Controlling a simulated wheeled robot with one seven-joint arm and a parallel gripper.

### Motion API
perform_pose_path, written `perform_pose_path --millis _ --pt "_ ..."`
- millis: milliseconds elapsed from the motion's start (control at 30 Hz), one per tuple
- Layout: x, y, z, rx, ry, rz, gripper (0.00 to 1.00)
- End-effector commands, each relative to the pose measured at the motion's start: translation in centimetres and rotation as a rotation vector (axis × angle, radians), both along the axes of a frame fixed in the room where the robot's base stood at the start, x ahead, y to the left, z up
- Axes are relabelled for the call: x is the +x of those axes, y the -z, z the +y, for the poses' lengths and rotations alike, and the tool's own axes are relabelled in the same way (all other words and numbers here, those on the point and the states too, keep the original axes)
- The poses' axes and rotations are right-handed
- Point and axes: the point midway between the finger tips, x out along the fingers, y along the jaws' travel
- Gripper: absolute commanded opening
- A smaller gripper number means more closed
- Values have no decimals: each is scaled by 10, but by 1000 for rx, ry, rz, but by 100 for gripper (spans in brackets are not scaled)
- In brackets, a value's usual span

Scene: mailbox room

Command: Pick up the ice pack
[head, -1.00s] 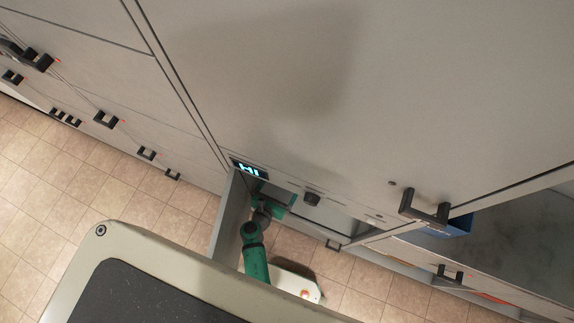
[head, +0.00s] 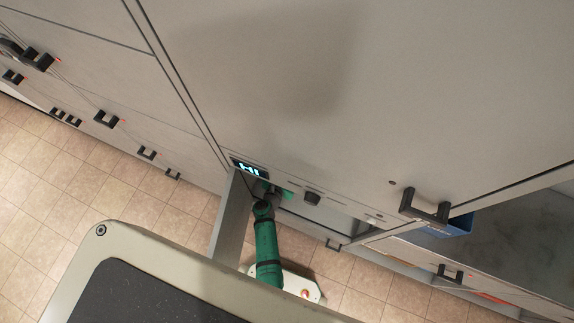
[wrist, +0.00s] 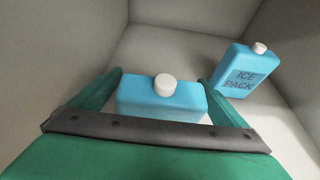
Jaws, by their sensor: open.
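In the wrist view a light blue ice pack (wrist: 150,98) with a white cap stands between the two green fingers of my gripper (wrist: 160,92). The gripper is open, with one finger on each side of this pack. I cannot tell if either finger touches it. A second blue pack (wrist: 240,80), lettered ICE PACK, stands to the right, apart from the gripper. In the head view my green arm (head: 266,245) reaches into an opening in the cabinet, and the gripper's fingertips and the packs are hidden there.
Pale walls (wrist: 190,18) close in around the packs in the wrist view. An open door (head: 231,215) stands just left of my arm. A blue object (head: 447,226) shows in another open compartment at right. Tiled floor (head: 60,190) is clear at left.

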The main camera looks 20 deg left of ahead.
Motion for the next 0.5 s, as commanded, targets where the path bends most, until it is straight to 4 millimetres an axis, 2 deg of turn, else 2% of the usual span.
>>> perform_pose_path --millis 133,167,367,500 --pt "0 0 -1 0 2 0 96" --pt "0 0 -1 0 2 0 91" --pt "0 0 -1 0 2 0 44" --pt "1 -1 -1 0 2 -2 42"
